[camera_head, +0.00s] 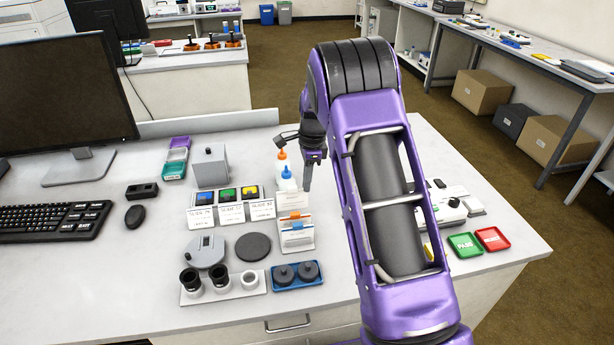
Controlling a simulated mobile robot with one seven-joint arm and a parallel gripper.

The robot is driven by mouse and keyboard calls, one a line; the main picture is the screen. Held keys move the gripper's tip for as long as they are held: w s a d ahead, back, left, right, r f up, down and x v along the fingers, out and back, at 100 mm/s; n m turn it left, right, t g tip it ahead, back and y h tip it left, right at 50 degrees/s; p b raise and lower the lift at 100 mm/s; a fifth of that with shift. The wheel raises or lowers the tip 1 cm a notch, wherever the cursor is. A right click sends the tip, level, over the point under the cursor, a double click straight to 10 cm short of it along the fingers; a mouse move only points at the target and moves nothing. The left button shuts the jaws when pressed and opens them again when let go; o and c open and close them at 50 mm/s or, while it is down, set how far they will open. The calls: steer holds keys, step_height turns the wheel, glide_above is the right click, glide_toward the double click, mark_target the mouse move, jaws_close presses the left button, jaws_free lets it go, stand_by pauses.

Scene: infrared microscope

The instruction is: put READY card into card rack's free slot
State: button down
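A small upright rack (300,246) stands on the bench left of my arm, holding a few cards with orange and blue showing at their tops. It looks like the card rack, but I cannot make out a free slot. I cannot identify the READY card, because the card lettering is too small to read. My gripper (307,184) points down behind and slightly above this rack, next to white bottles with orange and blue tips (284,176). Its fingers are too small to show whether they are open or hold anything.
Three labelled white holders (231,212) with blue, green and yellow pieces stand left of the rack. A blue tray (297,286) with two dark round parts lies in front. Green (465,245) and red (492,239) trays lie right of my arm, which hides the bench behind it.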

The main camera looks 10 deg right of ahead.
mark_target(307, 197)
steer(key=shift+f+b, duration=1.45)
steer(key=shift+f, duration=1.5)
steer(key=shift+f, duration=0.1)
steer(key=c, duration=0.6)
jaws_free()
steer(key=shift+d+r+p, duration=0.15)
steer(key=shift+r+p, duration=0.75)
steer(key=shift+r, duration=0.85)
steer(key=shift+d+r+p, duration=0.15)
steer(key=shift+r+p, duration=0.75)
steer(key=shift+r, duration=0.85)
